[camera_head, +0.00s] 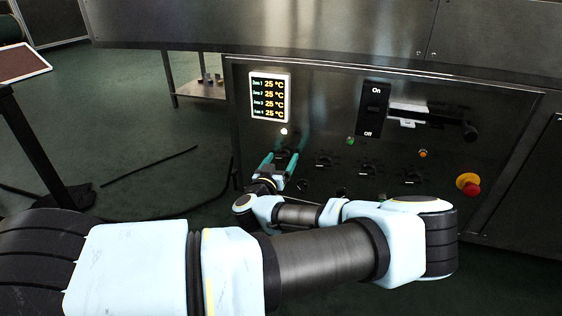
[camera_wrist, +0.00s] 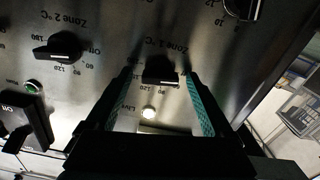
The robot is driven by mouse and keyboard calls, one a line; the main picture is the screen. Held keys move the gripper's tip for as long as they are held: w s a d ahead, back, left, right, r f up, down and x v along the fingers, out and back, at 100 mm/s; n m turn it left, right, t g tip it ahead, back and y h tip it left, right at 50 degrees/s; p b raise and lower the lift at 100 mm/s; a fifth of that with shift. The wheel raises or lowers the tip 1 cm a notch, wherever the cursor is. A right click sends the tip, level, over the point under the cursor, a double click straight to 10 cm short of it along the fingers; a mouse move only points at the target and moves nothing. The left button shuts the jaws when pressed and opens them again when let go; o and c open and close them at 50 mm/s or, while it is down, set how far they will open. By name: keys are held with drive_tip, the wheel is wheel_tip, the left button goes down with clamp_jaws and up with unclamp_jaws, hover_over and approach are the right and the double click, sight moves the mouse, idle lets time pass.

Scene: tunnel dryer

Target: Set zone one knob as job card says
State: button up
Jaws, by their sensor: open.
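The zone one knob (camera_wrist: 160,70) is black with a pale line along its lower edge in the wrist view, under the label Zone 1 °C. Its exact setting is hard to read. My gripper (camera_head: 279,160) is open at the panel, with one teal-lined finger on each side of this knob. I cannot tell whether the fingers touch it. In the head view the fingers partly hide the knob. The display (camera_head: 268,97) reads 25 °C for all zones. No readable job card shows.
The zone two knob (camera_wrist: 62,47) is beside it. The On/Off switch (camera_head: 374,110), a black handle (camera_head: 470,132) and a red emergency button (camera_head: 470,186) are farther right on the panel. A white lamp (camera_head: 284,131) glows below the display. Dark cables (camera_head: 150,165) lie on the floor.

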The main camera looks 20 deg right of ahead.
drive_tip(key=shift+c, duration=0.2)
drive_tip(key=c, duration=1.3)
drive_tip(key=shift+r, duration=0.1)
drive_tip(key=shift+p, duration=0.5)
drive_tip(key=shift+r+m+p, duration=0.25)
drive_tip(key=shift+m+p, duration=0.05)
drive_tip(key=shift+p, duration=0.8)
drive_tip(key=shift+r+m+p, duration=0.1)
drive_tip(key=shift+m+p, duration=0.4)
drive_tip(key=shift+p, duration=0.7)
drive_tip(key=shift+f+m+p, duration=0.25)
drive_tip(key=shift+m+p, duration=0.65)
drive_tip(key=shift+m, duration=0.1)
drive_tip(key=shift+f+m+p, duration=0.1)
drive_tip(key=shift+m+p, duration=0.65)
drive_tip(key=shift+m, duration=1.25)
